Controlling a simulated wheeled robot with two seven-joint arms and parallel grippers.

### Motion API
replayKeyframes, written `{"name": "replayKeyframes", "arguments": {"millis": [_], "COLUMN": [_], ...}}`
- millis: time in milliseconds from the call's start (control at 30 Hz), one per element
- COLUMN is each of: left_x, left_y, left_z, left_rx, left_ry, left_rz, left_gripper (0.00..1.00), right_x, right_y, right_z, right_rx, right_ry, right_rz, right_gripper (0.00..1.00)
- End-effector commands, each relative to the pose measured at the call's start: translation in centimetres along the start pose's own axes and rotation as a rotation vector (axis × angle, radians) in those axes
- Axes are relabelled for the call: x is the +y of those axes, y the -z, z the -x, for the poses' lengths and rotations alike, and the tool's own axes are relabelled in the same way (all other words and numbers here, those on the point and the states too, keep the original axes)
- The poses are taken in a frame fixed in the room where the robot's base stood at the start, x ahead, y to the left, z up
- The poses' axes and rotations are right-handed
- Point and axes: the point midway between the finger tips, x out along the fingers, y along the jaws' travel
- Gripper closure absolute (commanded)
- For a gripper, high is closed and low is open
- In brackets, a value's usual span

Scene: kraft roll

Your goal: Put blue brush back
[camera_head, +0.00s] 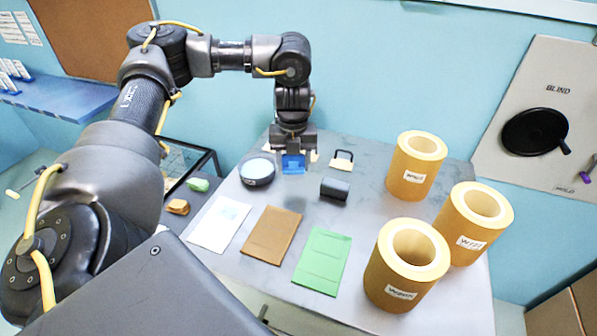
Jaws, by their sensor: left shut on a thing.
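A blue block-like thing (293,165), which looks like the blue brush, is at my left gripper (292,150), near the back edge of the grey table (365,220). The gripper points down and is shut on it. The gripper partly hides its upper part, and I cannot tell whether its underside touches the table. My right gripper is not in view.
White (220,222), brown (271,234) and green (322,262) sheets lie in front. Kraft rolls (407,264) stand right.

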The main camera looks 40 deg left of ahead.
Motion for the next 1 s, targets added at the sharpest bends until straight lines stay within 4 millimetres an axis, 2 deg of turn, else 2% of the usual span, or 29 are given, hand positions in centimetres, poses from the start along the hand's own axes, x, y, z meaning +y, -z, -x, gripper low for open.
{"name": "replayKeyframes", "arguments": {"millis": [100,367,700,1000], "left_x": [-0.7,-1.1,-1.3,-1.3], "left_y": [-0.8,-1.3,-1.6,-1.6], "left_z": [-1.4,-2.0,-5.4,-5.6], "left_rx": [0.002,-0.001,0.002,-0.001], "left_ry": [-0.001,0.0,-0.001,0.0], "left_rz": [0.002,0.0,0.002,0.002], "left_gripper": [0.66,0.66,0.66,0.66], "right_x": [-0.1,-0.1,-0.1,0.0], "right_y": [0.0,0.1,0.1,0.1], "right_z": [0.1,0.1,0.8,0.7], "right_rx": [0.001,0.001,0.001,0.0], "right_ry": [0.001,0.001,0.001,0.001], "right_rz": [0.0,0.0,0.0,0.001], "right_gripper": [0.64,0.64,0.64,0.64]}}
